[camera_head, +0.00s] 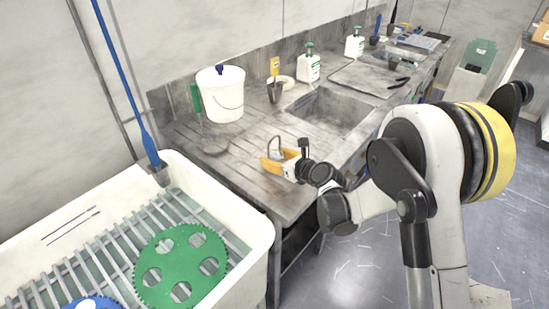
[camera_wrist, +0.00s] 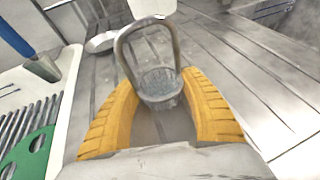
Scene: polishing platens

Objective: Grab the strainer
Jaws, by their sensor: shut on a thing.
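The strainer is a small grey metal mesh cup (camera_wrist: 160,86) with a tall looped handle. In the wrist view it stands between the yellow fingers of my gripper (camera_wrist: 160,92), its loop rising beyond them. My gripper is shut on it. In the head view, my gripper (camera_head: 283,162) is low over the grooved drainboard near the counter's front edge, and the strainer's loop (camera_head: 269,146) shows above the fingers. The strainer's lower part is hidden by the fingers there. I cannot tell whether it touches the drainboard.
A white bucket (camera_head: 222,97) and a green-handled tool (camera_head: 196,98) stand behind on the drainboard (camera_head: 245,175). A grey cup (camera_head: 274,91) and bottles (camera_head: 309,66) line the back. The sink (camera_head: 330,110) lies right. A white tub (camera_head: 262,240) with a green disc (camera_head: 180,262) is front left.

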